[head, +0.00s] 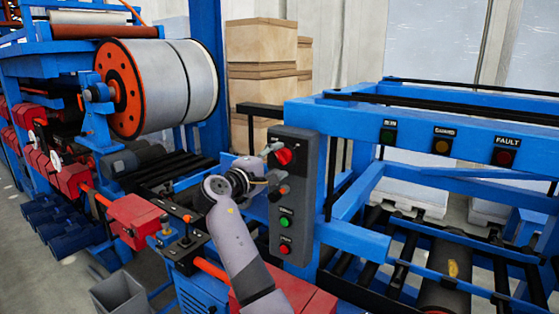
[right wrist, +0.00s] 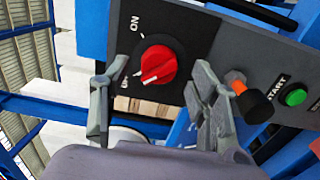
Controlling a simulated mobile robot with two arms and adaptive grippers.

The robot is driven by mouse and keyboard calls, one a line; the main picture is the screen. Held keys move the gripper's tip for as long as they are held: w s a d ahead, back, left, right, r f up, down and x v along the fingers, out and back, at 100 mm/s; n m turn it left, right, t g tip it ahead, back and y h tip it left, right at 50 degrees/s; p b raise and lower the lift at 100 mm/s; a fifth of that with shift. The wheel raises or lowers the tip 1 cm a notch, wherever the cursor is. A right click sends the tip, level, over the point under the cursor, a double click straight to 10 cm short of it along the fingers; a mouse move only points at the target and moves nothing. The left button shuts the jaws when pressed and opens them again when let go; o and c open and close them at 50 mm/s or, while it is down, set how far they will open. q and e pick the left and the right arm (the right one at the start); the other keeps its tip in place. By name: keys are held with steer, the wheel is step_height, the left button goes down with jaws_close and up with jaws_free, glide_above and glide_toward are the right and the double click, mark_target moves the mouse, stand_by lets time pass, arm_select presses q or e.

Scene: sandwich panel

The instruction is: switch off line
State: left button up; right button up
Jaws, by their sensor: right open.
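The dark grey control panel (head: 304,205) stands upright at the centre of the head view. Near its top is a red rotary switch (head: 284,156). In the right wrist view the red switch (right wrist: 158,63) has an ON label above left and a partly hidden label at lower left. A white mark shows on the knob's lower left side. My right gripper (head: 270,165) is in front of the panel. In the right wrist view its open fingers (right wrist: 149,80) stand on either side of the knob, with nothing visibly gripped. Contact cannot be told. My left gripper is not in view.
An orange-and-black control (right wrist: 250,98) and the green START button (right wrist: 296,97) sit beside the right finger. A red button (head: 285,249) is lower on the panel. A blue frame (head: 430,127) carries RUN, amber and FAULT lamps. Rollers and a large reel (head: 180,87) stand left.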

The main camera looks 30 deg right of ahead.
steer(key=v, duration=1)
steer(key=shift+s, duration=0.1)
